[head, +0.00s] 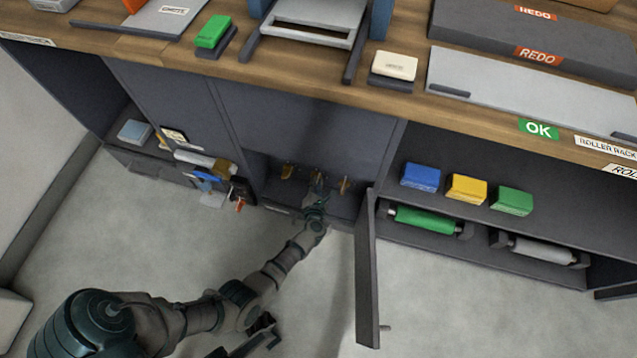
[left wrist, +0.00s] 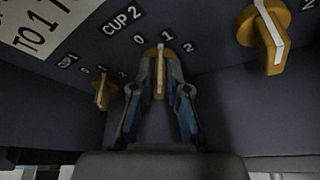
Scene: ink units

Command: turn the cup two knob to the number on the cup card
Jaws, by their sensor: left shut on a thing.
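The cup two knob (left wrist: 160,78) is yellow-brown with a white pointer line, under the CUP 2 label and the numbers 0, 1 and 2. Its pointer points up, nearest the 1. My left gripper (left wrist: 160,88) is shut around this knob, a finger on each side. In the head view my left gripper (head: 317,190) reaches into the middle cabinet bay and hides most of that knob. A white card (left wrist: 48,25) is cut off at the upper left of the wrist view; "TO 1" can be read, but whether it is the cup card cannot be told.
Similar knobs stand left (left wrist: 102,92) and right (left wrist: 265,35) of the held one. An open cabinet door (head: 366,270) stands right of my forearm. Blue, yellow and green blocks (head: 467,188) sit on the right shelf above a green roller (head: 425,220). The counter (head: 300,80) overhangs the bay.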

